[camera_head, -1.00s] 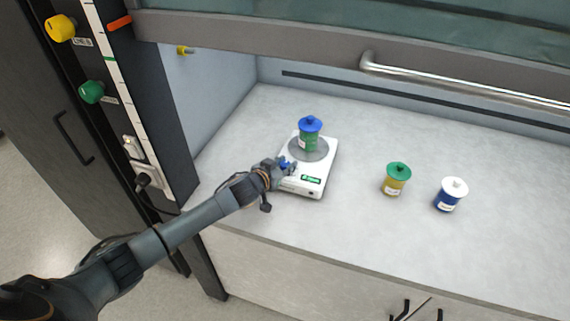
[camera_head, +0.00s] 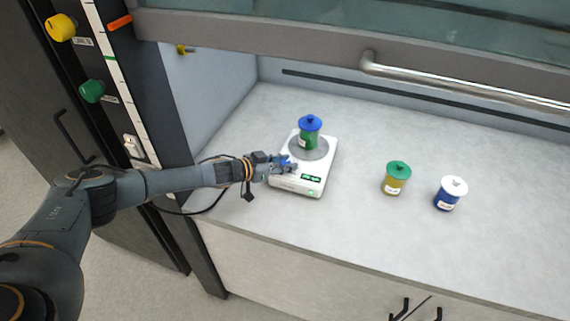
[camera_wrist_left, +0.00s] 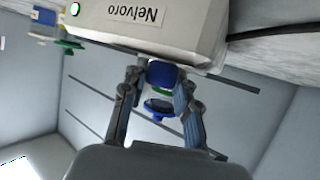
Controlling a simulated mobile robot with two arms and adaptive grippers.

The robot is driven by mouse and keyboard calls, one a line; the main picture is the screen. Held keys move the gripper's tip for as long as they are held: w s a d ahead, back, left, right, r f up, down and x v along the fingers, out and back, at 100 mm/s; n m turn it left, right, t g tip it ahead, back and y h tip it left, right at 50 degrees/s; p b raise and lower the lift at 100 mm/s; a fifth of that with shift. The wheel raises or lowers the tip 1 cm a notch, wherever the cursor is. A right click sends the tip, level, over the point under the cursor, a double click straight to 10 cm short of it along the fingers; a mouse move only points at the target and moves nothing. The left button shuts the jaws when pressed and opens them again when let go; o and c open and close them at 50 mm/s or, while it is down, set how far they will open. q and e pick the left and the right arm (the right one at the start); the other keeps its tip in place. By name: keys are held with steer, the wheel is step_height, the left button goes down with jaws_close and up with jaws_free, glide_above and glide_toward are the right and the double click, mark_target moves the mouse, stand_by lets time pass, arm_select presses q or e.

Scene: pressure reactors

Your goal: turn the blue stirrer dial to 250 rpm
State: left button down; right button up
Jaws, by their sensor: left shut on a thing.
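The white stirrer (camera_head: 318,187) stands on the worktop, with a small lit green display (camera_head: 311,178) on its front, too small to read. A green reactor with a blue lid (camera_head: 309,133) stands upright on its round plate. My left gripper (camera_head: 286,163) is at the stirrer's front left. In the left wrist view the blue dial (camera_wrist_left: 162,74) sits between the fingertips of the left gripper (camera_wrist_left: 160,78), which is shut on it. The dial's mark is not visible. The blue-lidded reactor (camera_wrist_left: 158,106) shows upside down behind it. My right gripper is out of view.
A yellow reactor with a green lid (camera_head: 396,179) and a blue one with a white lid (camera_head: 450,194) stand to the right. The raised sash with its handle (camera_head: 460,94) spans above. The left post carries yellow (camera_head: 61,28) and green (camera_head: 92,91) knobs. The worktop between is clear.

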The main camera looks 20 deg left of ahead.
mark_target(285, 162)
arm_select(q)
steer(key=shift+w+a+f+m+g+h+b, duration=0.1)
steer(key=shift+w+m+g+h+b, duration=0.1)
steer(key=shift+m+g+h+b, duration=0.75)
steer(key=m+g+h+b, duration=0.1)
steer(key=m+g+b, duration=0.1)
steer(key=b, duration=0.2)
steer(key=m+g+h+b, duration=0.1)
steer(key=m+g+b, duration=0.1)
steer(key=b, duration=0.2)
steer(key=shift+f+m+h, duration=0.1)
steer(key=shift+m+h, duration=0.15)
steer(key=shift+r+m+g+h+b, duration=0.3)
steer(key=shift+m+g+b, duration=0.15)
steer(key=shift+b, duration=0.5)
steer(key=c, duration=1)
jaws_free()
steer(key=shift+s+f, duration=0.1)
step_height(285, 162, up, 10)
steer(key=shift+r, duration=0.1)
